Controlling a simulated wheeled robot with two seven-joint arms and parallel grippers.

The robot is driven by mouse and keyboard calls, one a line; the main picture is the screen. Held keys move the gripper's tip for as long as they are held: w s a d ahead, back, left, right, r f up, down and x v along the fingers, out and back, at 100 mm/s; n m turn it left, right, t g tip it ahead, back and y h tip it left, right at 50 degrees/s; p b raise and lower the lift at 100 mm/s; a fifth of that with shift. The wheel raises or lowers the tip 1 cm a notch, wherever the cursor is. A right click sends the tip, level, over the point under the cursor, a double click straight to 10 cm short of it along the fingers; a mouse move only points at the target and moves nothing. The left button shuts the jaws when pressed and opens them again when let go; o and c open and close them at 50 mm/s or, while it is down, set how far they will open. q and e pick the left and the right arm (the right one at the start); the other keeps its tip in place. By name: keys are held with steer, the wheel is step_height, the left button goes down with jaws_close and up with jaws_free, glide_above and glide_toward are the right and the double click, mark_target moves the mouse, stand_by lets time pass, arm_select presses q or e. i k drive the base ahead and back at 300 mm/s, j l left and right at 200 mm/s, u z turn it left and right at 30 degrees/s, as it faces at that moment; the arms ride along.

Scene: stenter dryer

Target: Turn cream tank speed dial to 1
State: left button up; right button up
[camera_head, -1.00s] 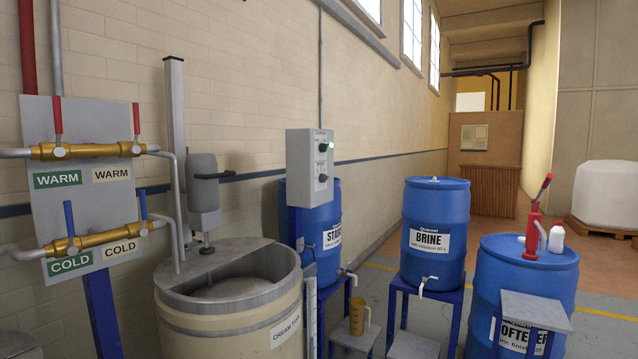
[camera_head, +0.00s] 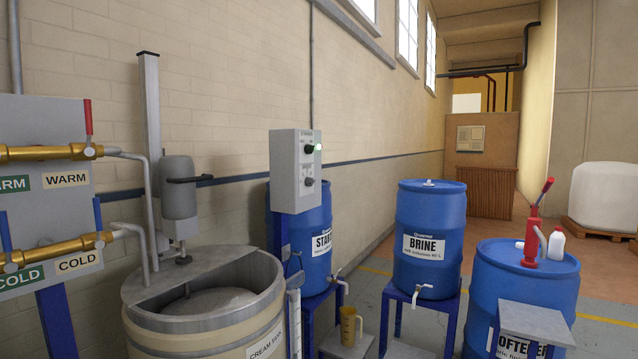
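The cream tank (camera_head: 205,335), a round beige vat with a grey rim and a "CREAM TANK" label, stands at the lower left. A mixer motor (camera_head: 178,190) hangs above it from a grey post. A grey control box (camera_head: 284,172) on a blue post stands right of the tank. Its right-hand face carries an upper dark dial (camera_head: 309,149) with a green light (camera_head: 318,147) beside it, and a lower dark dial (camera_head: 309,181). The dial markings are too small to read. Neither of my grippers is in view.
Warm and cold valve pipes (camera_head: 45,153) are on a panel at the left. Blue barrels labelled STA…, BRINE (camera_head: 430,225) and SOFTENER (camera_head: 490,290) stand at the right on or near blue stands. A yellow jug (camera_head: 348,325) sits low between them. Grey floor shows between the stands.

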mark_target(309, 181)
steer(key=i+l+u, duration=0.15)
steer(key=i+l, duration=1.1)
